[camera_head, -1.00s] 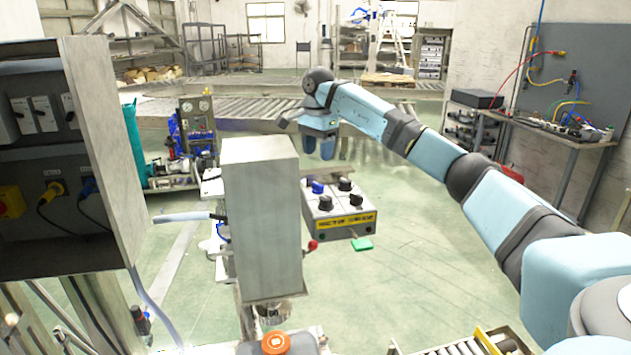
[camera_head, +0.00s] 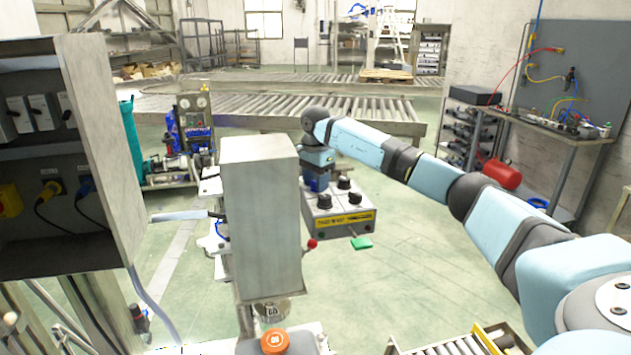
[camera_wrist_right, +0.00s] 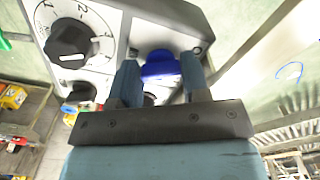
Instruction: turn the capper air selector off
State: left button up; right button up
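The grey control box (camera_head: 322,232) has a yellow label, several dark knobs and a green tag in front; I cannot read which control is the capper air selector. A blue knob (camera_wrist_right: 160,66) shows on its panel in the right wrist view. My right gripper (camera_head: 317,188) is over the box's left back corner in the head view, hiding the blue knob's place. In the right wrist view the gripper (camera_wrist_right: 160,78) is open, with one finger on each side of the blue knob; contact is unclear. A black dial knob (camera_wrist_right: 69,41) with numbered marks is to the left. My left gripper is out of view.
A tall grey housing (camera_head: 262,215) stands just left of the control box, with a red-tipped lever (camera_head: 312,244) between them. An open electrical cabinet (camera_head: 105,150) fills the left. Floor right of the box is clear.

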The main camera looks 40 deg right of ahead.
jog(key=shift+c, duration=0.6)
jog(key=shift+r+m+p, duration=0.1)
jog(key=shift+m+p, duration=0.7)
jog(key=shift+m, duration=0.3)
jog(key=m+p, duration=0.1)
jog(key=m, duration=0.1)
jog(key=shift+m, duration=0.4)
jog(key=m+p, duration=0.1)
jog(key=m, duration=0.2)
jog(key=shift+w+p, duration=0.1)
jog(key=shift+p, duration=0.2)
jog(key=shift+d+m+p, duration=0.1)
jog(key=shift+m+p, duration=0.35)
jog(key=shift+m, duration=1.45)
